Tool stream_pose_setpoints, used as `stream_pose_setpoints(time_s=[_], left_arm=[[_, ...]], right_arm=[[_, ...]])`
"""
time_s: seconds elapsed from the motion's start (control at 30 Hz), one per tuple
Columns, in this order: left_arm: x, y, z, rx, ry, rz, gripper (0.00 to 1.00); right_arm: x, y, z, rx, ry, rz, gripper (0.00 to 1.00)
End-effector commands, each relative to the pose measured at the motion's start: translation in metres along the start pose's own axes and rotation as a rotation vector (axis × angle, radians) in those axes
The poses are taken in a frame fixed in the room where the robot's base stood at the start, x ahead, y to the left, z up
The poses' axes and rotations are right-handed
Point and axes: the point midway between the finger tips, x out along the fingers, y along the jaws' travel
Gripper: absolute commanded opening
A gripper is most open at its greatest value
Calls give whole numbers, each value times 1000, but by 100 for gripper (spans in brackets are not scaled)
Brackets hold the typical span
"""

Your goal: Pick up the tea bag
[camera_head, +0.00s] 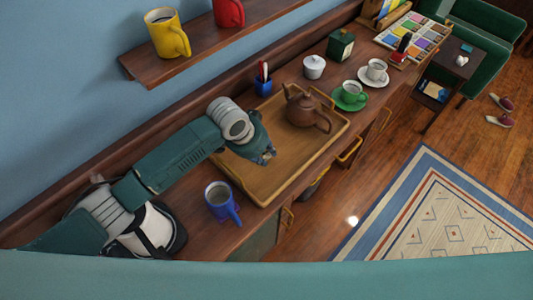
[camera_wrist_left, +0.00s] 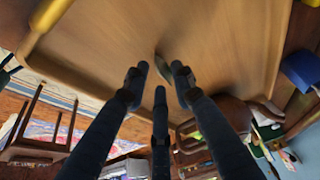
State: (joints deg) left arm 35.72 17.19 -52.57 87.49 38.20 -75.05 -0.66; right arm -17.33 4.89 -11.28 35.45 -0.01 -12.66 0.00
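No tea bag can be made out for certain. In the left wrist view a small, thin, dark greenish thing (camera_wrist_left: 164,66) shows against the wooden tray, between my fingertips; it may be the tea bag. My left gripper (camera_wrist_left: 160,76) has its fingers spread, with a gap between the tips, and grips nothing that I can see. In the head view my left gripper (camera_head: 266,158) is over the left part of the wooden tray (camera_head: 262,196), left of the brown teapot (camera_head: 304,108). The gripper hides the tray beneath it. My right gripper is not in view.
A blue mug (camera_head: 220,199) stands near the tray's front left corner. A blue pen holder (camera_head: 263,86) is behind the tray. A wall shelf (camera_head: 205,50) holds mugs.

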Motion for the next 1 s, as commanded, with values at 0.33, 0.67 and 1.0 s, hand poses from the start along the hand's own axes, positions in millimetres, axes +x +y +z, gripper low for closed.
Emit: stream_pose_setpoints(time_s=[0.33, 0.67, 1.0], left_arm=[[18, 0, 0, 0, 1, -1, 26], [18, 0, 0, 0, 1, -1, 9], [12, -1, -3, 0, 4, -2, 9]], right_arm=[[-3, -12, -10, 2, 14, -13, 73], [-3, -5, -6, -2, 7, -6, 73], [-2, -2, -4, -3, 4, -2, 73]])
